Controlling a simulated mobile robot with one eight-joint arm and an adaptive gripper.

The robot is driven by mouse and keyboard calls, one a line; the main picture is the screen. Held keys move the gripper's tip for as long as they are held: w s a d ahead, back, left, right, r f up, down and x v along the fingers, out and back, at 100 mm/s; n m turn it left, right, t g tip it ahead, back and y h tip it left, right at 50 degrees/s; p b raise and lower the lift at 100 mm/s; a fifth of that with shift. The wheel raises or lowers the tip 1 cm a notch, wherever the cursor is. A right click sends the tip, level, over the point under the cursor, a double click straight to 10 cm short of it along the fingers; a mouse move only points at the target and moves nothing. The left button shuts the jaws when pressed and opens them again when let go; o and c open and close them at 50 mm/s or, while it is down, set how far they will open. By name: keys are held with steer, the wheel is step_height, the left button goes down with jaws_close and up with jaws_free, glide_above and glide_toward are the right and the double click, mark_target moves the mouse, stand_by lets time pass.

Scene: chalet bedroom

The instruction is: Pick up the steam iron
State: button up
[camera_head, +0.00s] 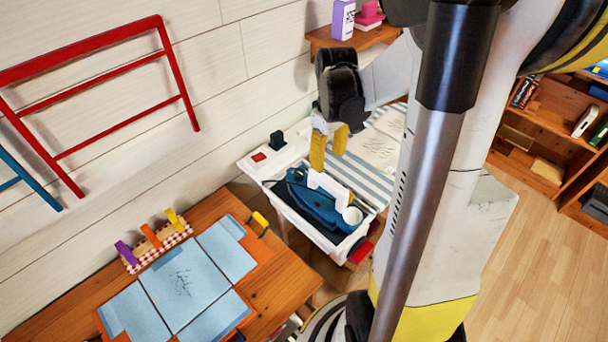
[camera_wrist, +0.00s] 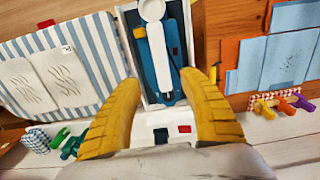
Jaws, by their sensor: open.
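The steam iron (camera_head: 316,203) is blue with a white handle and a white round part at one end. It lies in a white tray-like stand (camera_head: 272,157) beside the wall. In the wrist view the iron (camera_wrist: 158,62) lies ahead of my fingers, in line with the gap between them. My gripper (camera_head: 328,150) has yellow fingers and hangs above the iron's wall-side end. In the wrist view my gripper (camera_wrist: 162,98) is open, with its fingers wide apart and nothing between them. My arm partly blocks the head view on the right.
A striped ironing surface (camera_head: 372,150) adjoins the stand. A wooden table (camera_head: 265,285) with blue sheets and a row of colored clips (camera_head: 150,236) stands at left. A wall shelf (camera_head: 350,40) is behind my gripper. Floor (camera_head: 520,240) is clear at right.

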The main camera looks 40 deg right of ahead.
mark_target(324, 177)
step_height(324, 177, down, 4)
steer(key=shift+r+b, duration=0.2)
steer(key=shift+b, duration=0.2)
steer(key=shift+w+a+f+b, duration=0.15)
steer(key=shift+f+b, duration=0.3)
steer(key=shift+f, duration=0.85)
steer(key=shift+w+a+f+b, duration=0.1)
steer(key=shift+f+b, duration=0.35)
steer(key=shift+f, duration=0.8)
steer(key=shift+f+b, duration=0.25)
steer(key=shift+b, duration=0.05)
jaws_close()
